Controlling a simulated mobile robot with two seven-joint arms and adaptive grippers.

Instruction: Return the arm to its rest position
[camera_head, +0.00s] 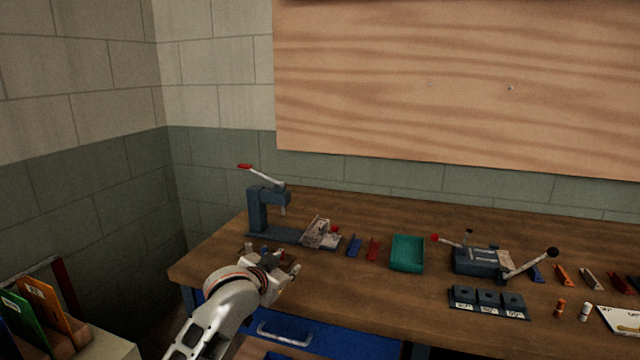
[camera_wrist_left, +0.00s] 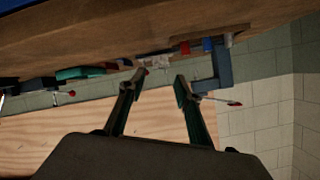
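My left arm (camera_head: 225,305) comes in from the bottom left of the head view. Its gripper (camera_head: 282,263) is over the left front part of the wooden workbench (camera_head: 340,290), in front of the blue-grey lever press (camera_head: 257,210). In the left wrist view, which looks upside down, the two fingers of my left gripper (camera_wrist_left: 160,82) stand apart with nothing between them. The press also shows past the fingertips there (camera_wrist_left: 221,68). My right gripper is in neither view.
A green tray (camera_head: 407,254), a second lever device (camera_head: 480,261) and a dark block with several sockets (camera_head: 488,301) stand to the right on the bench. Blue and red clips (camera_head: 372,249) lie beside the press. A file rack (camera_head: 45,315) is at bottom left.

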